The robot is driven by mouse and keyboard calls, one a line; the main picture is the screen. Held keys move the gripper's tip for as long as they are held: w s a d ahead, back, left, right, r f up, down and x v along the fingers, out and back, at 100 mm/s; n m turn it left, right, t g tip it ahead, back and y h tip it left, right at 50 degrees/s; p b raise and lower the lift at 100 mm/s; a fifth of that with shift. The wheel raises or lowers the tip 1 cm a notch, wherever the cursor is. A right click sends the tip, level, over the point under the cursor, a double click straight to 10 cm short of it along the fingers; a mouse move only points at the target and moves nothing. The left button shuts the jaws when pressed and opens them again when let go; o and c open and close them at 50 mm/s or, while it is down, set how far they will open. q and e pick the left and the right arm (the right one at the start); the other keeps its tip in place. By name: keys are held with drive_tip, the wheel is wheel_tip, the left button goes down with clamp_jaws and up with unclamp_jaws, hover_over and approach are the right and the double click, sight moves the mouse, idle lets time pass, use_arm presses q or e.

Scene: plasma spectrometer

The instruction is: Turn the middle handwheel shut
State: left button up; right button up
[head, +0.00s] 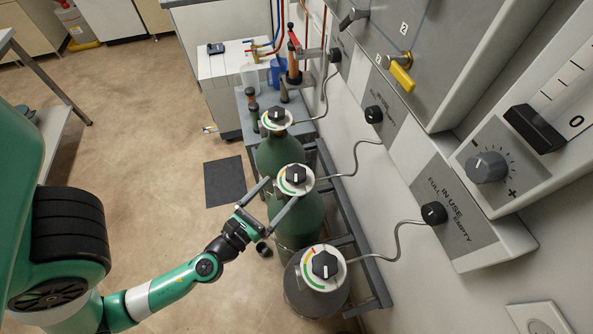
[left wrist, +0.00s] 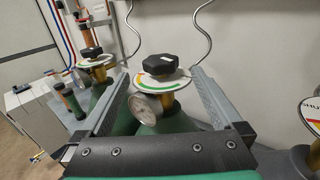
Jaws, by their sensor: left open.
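The middle handwheel (head: 295,174) is a black knob over a white disc with a coloured arc, on top of a green gas cylinder (head: 308,216). In the left wrist view the black handwheel (left wrist: 155,68) sits above its dial plate, with a round pressure gauge (left wrist: 146,108) below it. My left gripper (head: 282,198) is open, its two long fingers spread either side of the middle handwheel and apart from it. In the left wrist view the fingers flank the dial plate and gauge. My right gripper is not in view.
Another handwheel (head: 276,114) stands on the cylinder behind, and one (head: 325,265) on the grey cylinder in front. Thin curved hoses run from the cylinders to the wall panel (head: 448,210). A metal rail (head: 346,205) runs behind the cylinders. Open floor (head: 150,140) lies to the left.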

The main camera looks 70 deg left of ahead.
sight(297, 172)
use_arm(q)
drive_tip(key=p+x, duration=0.2)
drive_tip(key=x, duration=0.5)
drive_tip(key=shift+w+a+r, duration=0.1)
drive_tip(key=shift+w+r, duration=0.1)
drive_tip(key=shift+w, duration=0.05)
drive_tip(key=shift+w+a+f, duration=0.15)
drive_tip(key=shift+w+a, duration=0.1)
drive_tip(key=shift+w, duration=0.25)
drive_tip(key=c, duration=1.3)
